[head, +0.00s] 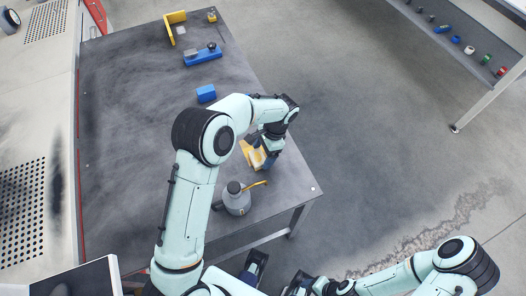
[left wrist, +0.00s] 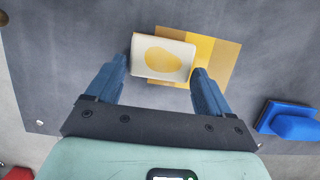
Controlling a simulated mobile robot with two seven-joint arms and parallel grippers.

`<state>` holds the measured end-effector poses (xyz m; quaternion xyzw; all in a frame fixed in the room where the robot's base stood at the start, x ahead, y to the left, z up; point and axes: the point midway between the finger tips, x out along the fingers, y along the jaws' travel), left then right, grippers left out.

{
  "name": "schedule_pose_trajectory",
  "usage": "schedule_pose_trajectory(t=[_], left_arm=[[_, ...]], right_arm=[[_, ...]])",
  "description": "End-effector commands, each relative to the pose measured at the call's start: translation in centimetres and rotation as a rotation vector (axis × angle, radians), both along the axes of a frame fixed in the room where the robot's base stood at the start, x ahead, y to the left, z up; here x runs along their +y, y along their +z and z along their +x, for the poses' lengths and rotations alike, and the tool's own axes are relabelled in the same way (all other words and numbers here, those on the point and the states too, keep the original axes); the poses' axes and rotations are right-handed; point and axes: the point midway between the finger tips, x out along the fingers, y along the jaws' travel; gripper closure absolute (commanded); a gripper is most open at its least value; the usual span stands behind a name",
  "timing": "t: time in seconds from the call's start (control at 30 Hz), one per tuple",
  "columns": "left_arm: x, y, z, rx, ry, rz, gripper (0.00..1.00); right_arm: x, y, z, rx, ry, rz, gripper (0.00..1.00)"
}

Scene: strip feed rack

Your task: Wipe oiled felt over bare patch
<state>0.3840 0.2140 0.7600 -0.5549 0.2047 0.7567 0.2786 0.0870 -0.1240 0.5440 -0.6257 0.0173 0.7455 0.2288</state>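A cream felt pad (left wrist: 148,68) with an amber oil spot on its face shows in the left wrist view. It lies over part of a flat plate in yellow and tan bands (left wrist: 218,62) on the dark bench. In the head view the banded plate (head: 252,155) is near the bench's right edge, partly covered by my left gripper (head: 266,148). My left gripper also fills the wrist view (left wrist: 160,75), its blue fingers apart on either side of the pad. I see a gap at the left finger; the right fingertip is close to the pad. My right gripper (head: 275,272) is low, partly hidden.
A grey oil can (head: 237,203) with a yellow spout stands near the bench's front. A blue block (head: 206,93), a blue fixture (head: 203,56) and a yellow angle bracket (head: 172,27) lie farther back. The bench's left middle is clear. A second table (head: 440,35) holds small parts.

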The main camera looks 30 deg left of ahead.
Motion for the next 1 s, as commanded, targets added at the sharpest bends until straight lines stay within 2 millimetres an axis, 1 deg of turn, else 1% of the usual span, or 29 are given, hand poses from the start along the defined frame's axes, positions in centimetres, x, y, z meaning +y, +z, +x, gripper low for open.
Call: schedule_pose_trajectory(t=[0.03,0.1,0.47,0.83,1.0], left_arm=[[0.0,0.0,0.0,0.000,0.000,0.000,0.36],[0.0,0.0,0.0,0.000,0.000,0.000,0.55],[0.1,0.0,0.1,0.001,0.001,0.001,0.55],[2.7,0.1,2.3,0.000,0.002,0.001,0.55],[3.5,-0.1,2.9,0.001,0.001,0.001,0.55]], right_arm=[[0.0,0.0,0.0,0.000,0.000,0.000,0.38],[0.0,0.0,0.0,0.000,0.000,0.000,0.38],[0.0,0.1,0.0,0.000,0.000,0.000,0.38],[0.0,2.2,0.7,-0.008,0.000,0.001,0.38],[0.0,2.6,0.8,-0.010,0.000,0.000,0.38]])
